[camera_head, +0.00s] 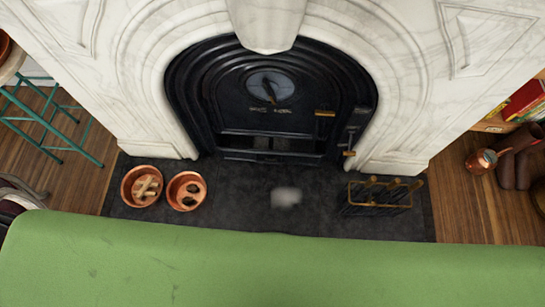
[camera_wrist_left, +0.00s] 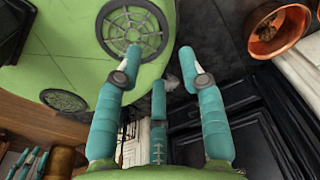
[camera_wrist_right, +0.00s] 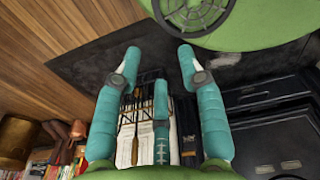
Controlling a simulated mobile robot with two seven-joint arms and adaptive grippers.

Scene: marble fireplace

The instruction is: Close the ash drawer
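The black stove front (camera_head: 270,95) sits in the marble arch, with a round dial and brass handles. At its foot is a low, wide opening, with the dark ash drawer front (camera_head: 268,157) along the bottom edge. From above I cannot tell how far the drawer stands out. Neither gripper shows in the head view. My left gripper (camera_wrist_left: 160,60) has its fingers spread, with nothing between them. My right gripper (camera_wrist_right: 159,60) is also spread and empty. Dark stove panels show beyond the fingers in both wrist views; neither gripper visibly touches them.
Two copper bowls (camera_head: 163,188) stand on the left of the dark hearth (camera_head: 245,205); a brass-railed tool rack (camera_head: 385,192) stands on the right. A pale grey smudge or pile (camera_head: 286,197) lies in the middle. A teal stool (camera_head: 45,120) is left, a copper pot (camera_head: 480,161) right.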

